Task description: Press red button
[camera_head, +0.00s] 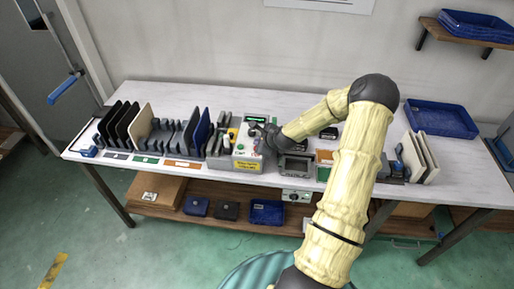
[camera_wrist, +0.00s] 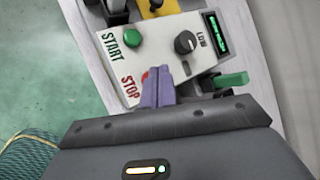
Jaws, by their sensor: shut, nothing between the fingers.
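In the wrist view, a light control box (camera_wrist: 165,50) has a green button (camera_wrist: 132,39) marked START. A red button (camera_wrist: 146,74) marked STOP shows only as a thin red edge. My gripper (camera_wrist: 157,84) is shut, its purple fingers side by side over the STOP button and hiding most of it. I cannot tell whether the fingertips touch the button. In the head view, the control box (camera_head: 247,165) with a yellow label stands on the table, and my gripper (camera_head: 263,138) is at its right side, partly hidden by my arm.
The box also carries a black knob (camera_wrist: 185,42) and a lit green display (camera_wrist: 214,34). A green-handled lever (camera_wrist: 232,80) is close to the fingers' right. Racked panels (camera_head: 135,122) stand to the left. A blue tray (camera_head: 440,119) lies at the table's right end.

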